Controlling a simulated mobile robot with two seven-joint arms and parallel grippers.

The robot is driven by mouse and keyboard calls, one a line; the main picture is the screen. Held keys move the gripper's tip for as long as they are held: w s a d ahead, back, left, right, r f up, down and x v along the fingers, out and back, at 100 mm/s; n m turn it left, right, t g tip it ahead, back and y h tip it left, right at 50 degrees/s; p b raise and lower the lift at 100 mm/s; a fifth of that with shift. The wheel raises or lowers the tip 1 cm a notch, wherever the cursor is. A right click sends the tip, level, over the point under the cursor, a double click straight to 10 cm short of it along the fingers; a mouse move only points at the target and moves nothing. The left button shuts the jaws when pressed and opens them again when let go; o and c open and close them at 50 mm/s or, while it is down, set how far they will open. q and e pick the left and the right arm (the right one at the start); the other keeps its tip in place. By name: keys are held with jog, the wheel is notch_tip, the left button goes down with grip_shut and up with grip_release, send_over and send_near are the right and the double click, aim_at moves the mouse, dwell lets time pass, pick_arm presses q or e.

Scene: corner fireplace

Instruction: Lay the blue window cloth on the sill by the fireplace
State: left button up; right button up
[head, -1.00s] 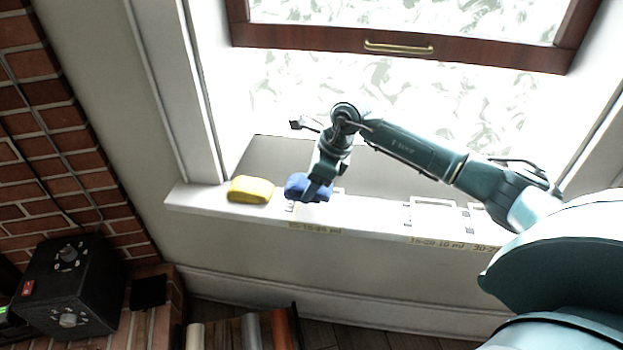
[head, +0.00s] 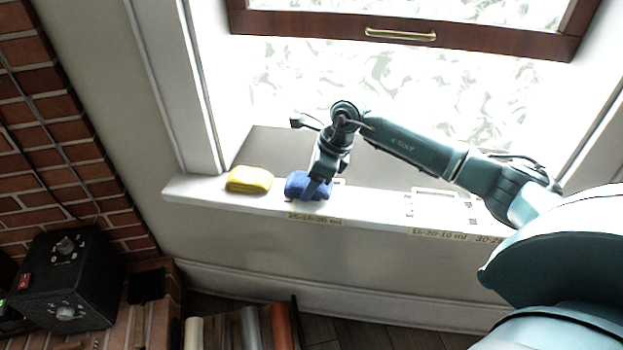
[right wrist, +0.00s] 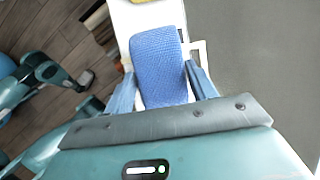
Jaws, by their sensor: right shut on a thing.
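The blue window cloth (head: 300,185) is a folded, thick pad at the front of the white sill (head: 375,213), just right of a yellow cloth. My right gripper (head: 318,188) reaches down over it and is shut on it. In the right wrist view the blue cloth (right wrist: 160,66) shows its woven top between the two fingers of my right gripper (right wrist: 162,92). The cloth is at the sill's surface; whether its underside fully touches is hidden. At the left of the right wrist view a teal part of my other arm shows, its jaws unclear.
A folded yellow cloth (head: 249,180) lies on the sill's left end, with a small gap to the blue one. White outlines and printed labels mark the sill to the right. A wooden window sash (head: 400,35) is above. A black box with knobs (head: 68,280) stands by the brick fireplace.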

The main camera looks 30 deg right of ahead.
jog(key=shift+f+b, duration=0.35)
jog(key=shift+f, duration=0.2)
jog(key=o, duration=1)
jog(key=shift+o, duration=0.2)
